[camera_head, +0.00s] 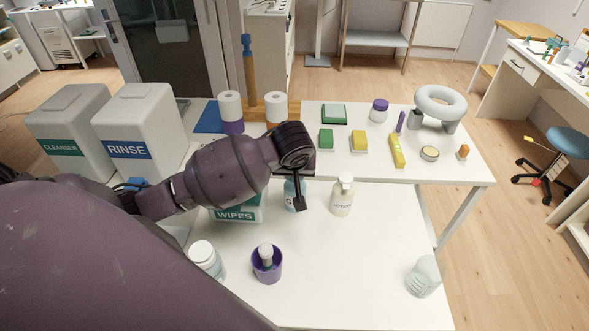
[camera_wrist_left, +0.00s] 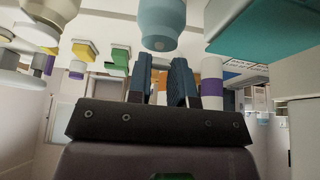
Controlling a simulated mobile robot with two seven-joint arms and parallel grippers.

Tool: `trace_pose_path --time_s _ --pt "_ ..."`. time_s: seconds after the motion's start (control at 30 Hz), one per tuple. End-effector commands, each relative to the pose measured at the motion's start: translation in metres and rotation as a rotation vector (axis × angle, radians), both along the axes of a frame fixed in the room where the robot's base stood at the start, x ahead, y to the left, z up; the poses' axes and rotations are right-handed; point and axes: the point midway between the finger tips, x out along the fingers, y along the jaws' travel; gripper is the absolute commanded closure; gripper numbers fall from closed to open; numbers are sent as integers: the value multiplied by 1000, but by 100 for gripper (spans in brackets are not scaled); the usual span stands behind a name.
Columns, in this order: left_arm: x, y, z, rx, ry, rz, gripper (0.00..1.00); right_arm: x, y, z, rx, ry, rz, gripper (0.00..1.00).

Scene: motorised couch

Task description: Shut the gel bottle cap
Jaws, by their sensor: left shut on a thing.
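The light-blue gel bottle (camera_head: 291,193) stands upright on the white table, partly hidden behind my left gripper (camera_head: 300,190). In the left wrist view, which looks upside down, the bottle (camera_wrist_left: 160,20) tapers to its neck just beyond my fingertips (camera_wrist_left: 162,72). The fingers are close together at the bottle's top, shut on a small part that I take to be the cap. The cap is mostly hidden, and I cannot tell how far it is closed. My right gripper is not in view.
The wipes box (camera_head: 238,211) stands close left of the bottle, and the lotion pump bottle (camera_head: 342,198) close right. A purple cup (camera_head: 266,266) and a white jar (camera_head: 205,258) stand nearer. A clear cup (camera_head: 424,277) is at front right. The front middle is free.

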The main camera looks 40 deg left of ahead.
Motion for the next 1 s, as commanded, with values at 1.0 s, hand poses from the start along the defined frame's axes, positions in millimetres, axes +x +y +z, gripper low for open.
trace_pose_path --time_s 1.0 --pt "-16 -9 -36 283 -461 0 100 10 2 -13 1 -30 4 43"
